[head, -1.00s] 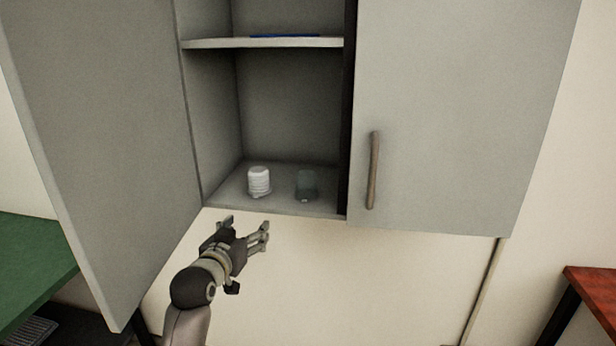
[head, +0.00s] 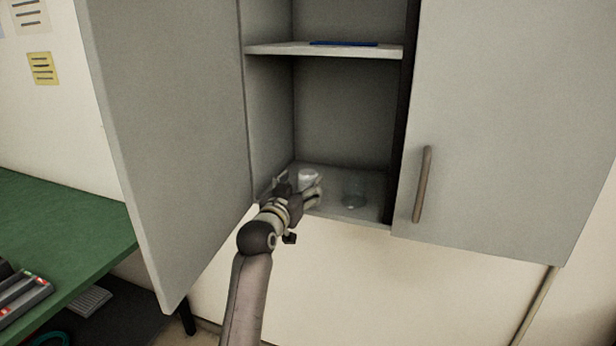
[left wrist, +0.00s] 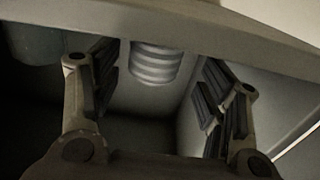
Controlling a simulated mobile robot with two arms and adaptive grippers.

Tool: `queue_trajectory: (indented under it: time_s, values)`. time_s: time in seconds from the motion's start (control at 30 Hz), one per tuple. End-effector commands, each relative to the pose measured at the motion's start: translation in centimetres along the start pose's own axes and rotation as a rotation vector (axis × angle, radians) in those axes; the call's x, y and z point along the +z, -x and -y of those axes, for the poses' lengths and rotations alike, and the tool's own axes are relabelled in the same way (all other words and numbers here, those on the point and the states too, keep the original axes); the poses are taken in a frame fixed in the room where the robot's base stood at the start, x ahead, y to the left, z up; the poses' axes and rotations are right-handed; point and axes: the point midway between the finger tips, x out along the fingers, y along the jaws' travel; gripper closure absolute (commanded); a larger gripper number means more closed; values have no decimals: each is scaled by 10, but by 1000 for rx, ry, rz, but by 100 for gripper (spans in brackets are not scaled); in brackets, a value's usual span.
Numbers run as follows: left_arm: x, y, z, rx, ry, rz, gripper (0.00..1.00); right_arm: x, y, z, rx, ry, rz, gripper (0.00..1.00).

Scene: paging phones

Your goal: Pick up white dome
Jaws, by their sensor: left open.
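The white dome (head: 308,178) stands on the bottom shelf of the open cabinet, near its left side. My left gripper (head: 299,188) is at the shelf's front edge, open, just in front of the dome and partly covering it. In the left wrist view the ribbed white dome (left wrist: 156,64) shows between the spread fingers of my left gripper (left wrist: 160,92), beyond their tips. No finger visibly touches it. My right gripper is not in view.
A clear glass-like container (head: 354,192) stands right of the dome on the same shelf. The open left door (head: 170,140) hangs beside my arm; the right door (head: 490,120) is shut. A blue item (head: 343,43) lies on the upper shelf. A green table (head: 60,225) is at left.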

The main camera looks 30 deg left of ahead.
Motion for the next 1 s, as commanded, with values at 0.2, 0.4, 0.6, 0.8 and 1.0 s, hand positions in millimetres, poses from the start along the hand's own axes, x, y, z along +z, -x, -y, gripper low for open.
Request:
queue_trajectory:
  time_s: [0.2, 0.4, 0.6, 0.8, 1.0]
  values:
    - [-6, -29, -5, 1, 2, 2, 32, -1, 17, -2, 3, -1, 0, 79]
    - [-4, -40, -5, 1, 1, 1, 32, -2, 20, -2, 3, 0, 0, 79]
    - [-4, -41, -5, 1, 1, 0, 32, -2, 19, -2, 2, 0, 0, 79]
    - [-4, -41, -5, 1, 1, 0, 56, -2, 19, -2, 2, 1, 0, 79]
    - [-4, -41, -5, 1, 1, 1, 78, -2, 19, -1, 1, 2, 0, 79]
